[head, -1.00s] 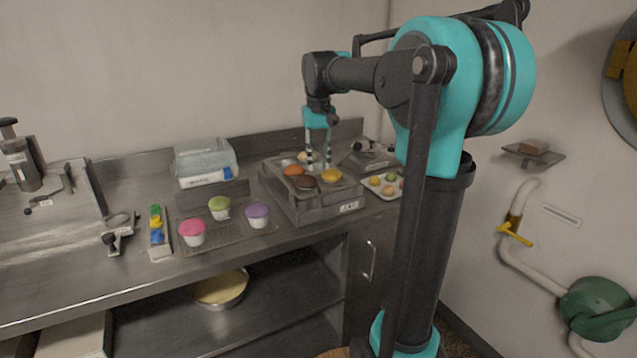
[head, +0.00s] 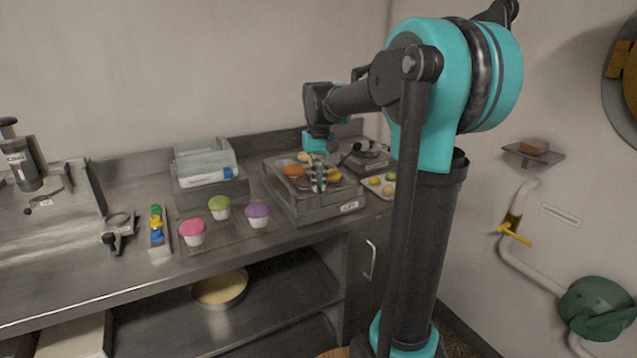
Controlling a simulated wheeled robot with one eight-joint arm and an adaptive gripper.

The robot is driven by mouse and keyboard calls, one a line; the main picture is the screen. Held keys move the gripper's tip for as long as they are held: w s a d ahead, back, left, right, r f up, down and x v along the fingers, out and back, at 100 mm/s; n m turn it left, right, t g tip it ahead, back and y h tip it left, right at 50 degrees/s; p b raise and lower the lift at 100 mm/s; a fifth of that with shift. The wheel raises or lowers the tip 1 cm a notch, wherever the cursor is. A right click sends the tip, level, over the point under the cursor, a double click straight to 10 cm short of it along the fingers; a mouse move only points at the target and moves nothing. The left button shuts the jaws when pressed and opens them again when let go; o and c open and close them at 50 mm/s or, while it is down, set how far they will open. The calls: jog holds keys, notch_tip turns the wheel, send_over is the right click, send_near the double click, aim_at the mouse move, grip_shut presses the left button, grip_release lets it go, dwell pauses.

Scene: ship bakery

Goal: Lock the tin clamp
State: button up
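No part is plainly marked as the tin clamp. A small metal ring fitting with a dark knob (head: 118,232) lies on the left part of the counter and may be it; its state is too small to read. My gripper (head: 318,188) is far to its right, pointing down among the buns on a raised metal tray unit (head: 352,207). An orange bun (head: 293,170) is left of the fingers and a yellow bun (head: 334,175) is right of them. The fingers look close together, but whether they hold anything is not clear. The dark bun there is partly hidden.
A strip of coloured pieces (head: 156,235) lies beside the fitting. A dark-handled device (head: 366,160) is behind my gripper.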

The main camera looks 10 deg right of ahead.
grip_shut()
jog(key=shift+a+n, duration=0.2)
jog(key=shift+n, duration=1.4)
jog(key=o, duration=0.6)
grip_release()
jog(key=shift+r, duration=0.1)
notch_tip(320, 180, up, 12)
jog(key=shift+f, duration=0.1)
